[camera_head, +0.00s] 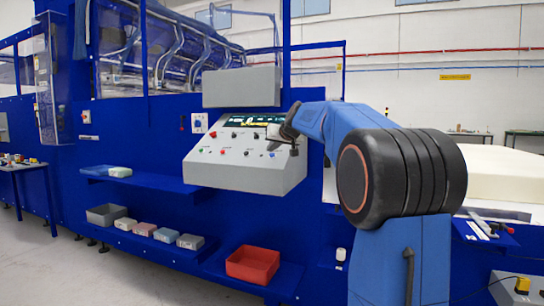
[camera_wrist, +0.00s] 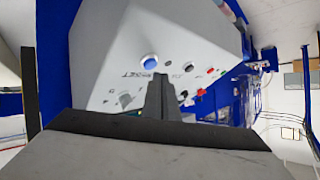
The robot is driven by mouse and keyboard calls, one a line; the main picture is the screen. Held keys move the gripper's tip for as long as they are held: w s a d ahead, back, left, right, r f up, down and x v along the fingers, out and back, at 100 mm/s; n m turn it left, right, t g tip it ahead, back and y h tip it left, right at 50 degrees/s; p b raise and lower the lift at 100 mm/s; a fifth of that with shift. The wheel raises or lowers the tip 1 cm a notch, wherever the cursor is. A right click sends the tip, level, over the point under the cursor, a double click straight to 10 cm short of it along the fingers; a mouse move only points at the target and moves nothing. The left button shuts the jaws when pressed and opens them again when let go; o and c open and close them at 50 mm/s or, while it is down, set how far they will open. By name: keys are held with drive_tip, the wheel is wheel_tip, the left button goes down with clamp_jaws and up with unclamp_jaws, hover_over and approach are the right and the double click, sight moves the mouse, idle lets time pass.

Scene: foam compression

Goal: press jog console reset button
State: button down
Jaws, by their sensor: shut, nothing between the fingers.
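The grey jog console (camera_head: 238,176) has a sloped panel with several small buttons and knobs. It fills much of the wrist view (camera_wrist: 105,50) too. There a round blue button (camera_wrist: 149,62) with a pale rim sits beside a partly legible label that seems to read RESET. My gripper (camera_head: 273,145) is at the right part of the panel in the head view. In the wrist view my gripper (camera_wrist: 158,80) is shut and empty, its tips just below and right of the blue button in the picture. I cannot tell whether the tips touch the panel.
A blue shelf (camera_head: 150,181) is left of the console. Below, a red bin (camera_head: 252,264), a grey bin (camera_head: 106,214) and several small boxes stand on a lower ledge. A grey box (camera_head: 241,87) overhangs the console. A cream foam block (camera_head: 500,172) lies at right.

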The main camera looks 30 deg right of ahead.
idle(0.3)
drive_tip(key=shift+s+a+r, duration=0.25)
drive_tip(key=shift+a+r, duration=0.1)
drive_tip(key=shift+r, duration=0.4)
drive_tip(key=shift+s+a+r, duration=0.3)
drive_tip(key=shift+a+r, duration=0.05)
drive_tip(key=shift+r, duration=0.35)
drive_tip(key=shift+s+a+r, duration=0.25)
drive_tip(key=shift+a+r, duration=0.1)
drive_tip(key=shift+r, duration=0.4)
drive_tip(key=s+a+f+n+g+y, duration=0.1)
drive_tip(key=s+a+f, duration=0.5)
drive_tip(key=s, duration=0.2)
drive_tip(key=s+a+f+g, duration=0.2)
drive_tip(key=s+a+f, duration=0.3)
drive_tip(key=s, duration=0.3)
drive_tip(key=s+a+f+n+g+y, duration=0.1)
drive_tip(key=s+a+f, duration=0.5)
drive_tip(key=s, duration=0.2)
drive_tip(key=s+a+f+g, duration=0.2)
drive_tip(key=s+f, duration=0.9)
drive_tip(key=s, duration=0.2)
drive_tip(key=s+a+f+n+g, duration=0.1)
drive_tip(key=s+a+f+g, duration=0.1)
drive_tip(key=s+f, duration=1)
drive_tip(key=shift+s+a+f+n+h, duration=0.3)
drive_tip(key=shift+s+a+h, duration=0.1)
drive_tip(key=shift+s, duration=0.45)
